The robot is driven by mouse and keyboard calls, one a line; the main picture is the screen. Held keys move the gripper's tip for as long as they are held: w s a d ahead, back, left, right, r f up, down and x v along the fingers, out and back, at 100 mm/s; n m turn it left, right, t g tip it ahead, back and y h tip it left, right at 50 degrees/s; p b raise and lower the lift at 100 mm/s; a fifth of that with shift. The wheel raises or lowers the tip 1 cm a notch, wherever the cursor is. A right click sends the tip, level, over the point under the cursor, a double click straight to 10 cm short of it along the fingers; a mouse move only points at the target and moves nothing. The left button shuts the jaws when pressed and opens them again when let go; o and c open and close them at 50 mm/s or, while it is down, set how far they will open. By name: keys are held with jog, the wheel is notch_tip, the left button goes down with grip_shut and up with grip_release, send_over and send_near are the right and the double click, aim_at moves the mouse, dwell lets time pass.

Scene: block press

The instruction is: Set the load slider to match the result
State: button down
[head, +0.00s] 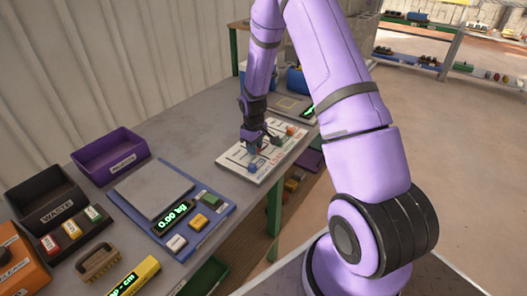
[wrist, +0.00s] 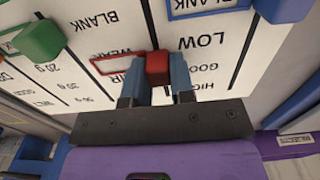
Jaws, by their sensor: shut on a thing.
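A white slider panel (head: 234,165) lies on the workbench, and my gripper (head: 256,150) is down over it. In the wrist view my gripper (wrist: 157,85) is shut on a red slider knob (wrist: 157,66). A red frame beside this knob surrounds the word WEAK (wrist: 118,62). The wrist view is upside down. The column with LOW lies on the other side of my gripper. I cannot read which slider is named load.
A scale with a dark display (head: 174,217) and small blocks (head: 198,222) sits on a blue mat at front left. A purple bin (head: 111,154) and a black WASTE bin (head: 49,197) stand behind. Bare bench lies between the scale and the panel.

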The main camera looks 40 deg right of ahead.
jog(key=shift+w+a, duration=0.2)
jog(key=shift+w, duration=0.35)
jog(key=shift+w+a, duration=0.15)
jog(key=shift+w, duration=0.4)
jog(key=c, duration=1)
grip_release()
jog(key=shift+o, duration=0.2)
jog(key=shift+r, duration=0.1)
notch_tip(320, 180, up, 11)
jog(key=shift+f, duration=0.2)
